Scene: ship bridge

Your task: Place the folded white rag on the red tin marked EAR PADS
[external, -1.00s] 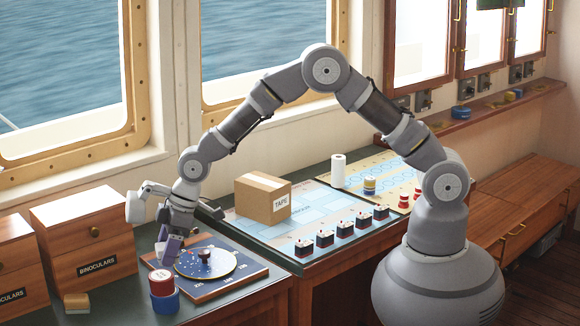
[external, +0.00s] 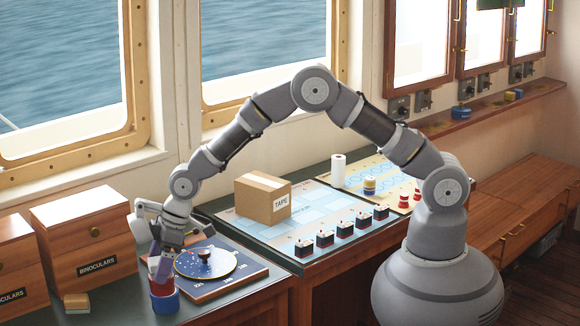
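A small red tin (external: 164,287) with a pale top sits on a blue round base or tin (external: 165,303) at the front left of the dark counter. Its lettering is too small to read. My gripper (external: 162,264) points down right at the top of this stack, its fingers overlapping the red and white upper part. I cannot tell whether it touches the stack or holds anything. I cannot make out a folded white rag; it may be hidden by the gripper.
A round blue chart dial on a board (external: 240,283) lies just right of the stack. Wooden BINOCULARS boxes (external: 86,240) stand behind left, with a small tan block (external: 76,303) in front. A TAPE carton (external: 263,198) and several dark blocks (external: 325,238) stand farther right.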

